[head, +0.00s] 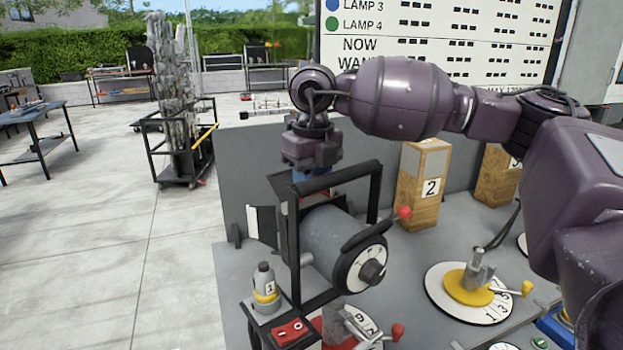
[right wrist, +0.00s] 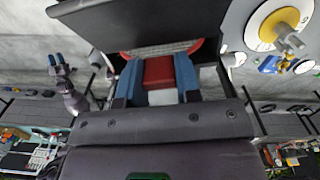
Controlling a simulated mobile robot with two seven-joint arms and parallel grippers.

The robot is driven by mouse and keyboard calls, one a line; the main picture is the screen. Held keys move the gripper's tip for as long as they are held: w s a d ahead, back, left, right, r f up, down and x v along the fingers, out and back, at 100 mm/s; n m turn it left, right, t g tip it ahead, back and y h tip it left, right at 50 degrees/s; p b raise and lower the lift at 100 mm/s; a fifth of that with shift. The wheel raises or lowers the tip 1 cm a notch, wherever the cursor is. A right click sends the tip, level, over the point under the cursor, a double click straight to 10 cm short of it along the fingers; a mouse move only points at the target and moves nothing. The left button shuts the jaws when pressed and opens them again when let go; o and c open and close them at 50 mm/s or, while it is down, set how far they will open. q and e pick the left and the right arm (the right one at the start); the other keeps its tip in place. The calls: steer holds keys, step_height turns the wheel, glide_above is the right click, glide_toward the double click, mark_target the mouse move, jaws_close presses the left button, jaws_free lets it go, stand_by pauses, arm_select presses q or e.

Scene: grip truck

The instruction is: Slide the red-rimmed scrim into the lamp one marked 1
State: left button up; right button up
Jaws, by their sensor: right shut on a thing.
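My right gripper (right wrist: 158,80) has its blue fingers shut on the red tab of the red-rimmed scrim (right wrist: 200,46). A strip of grey mesh and red rim shows beyond the fingers; a dark plate hides the rest. In the head view the gripper (head: 312,172) points down behind the lamp (head: 330,245), a grey drum in a black yoke. A tag marked 1 is on a small post (head: 265,285) beside the lamp. My left gripper (right wrist: 60,62) shows small in the right wrist view, fingers apart and empty.
A wooden block marked 2 (head: 424,185) stands right of the lamp, with another block (head: 497,175) beyond. A round dial with a yellow hub (head: 470,287) and a red-knobbed lever (head: 396,332) are at the front. A sign board (head: 440,45) stands behind. Open paving lies left.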

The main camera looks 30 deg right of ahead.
steer(key=shift+f, duration=0.3)
steer(key=o, duration=1.4)
steer(key=shift+r, duration=0.15)
steer(key=shift+r+p, duration=1.75)
steer(key=shift+r, duration=1.15)
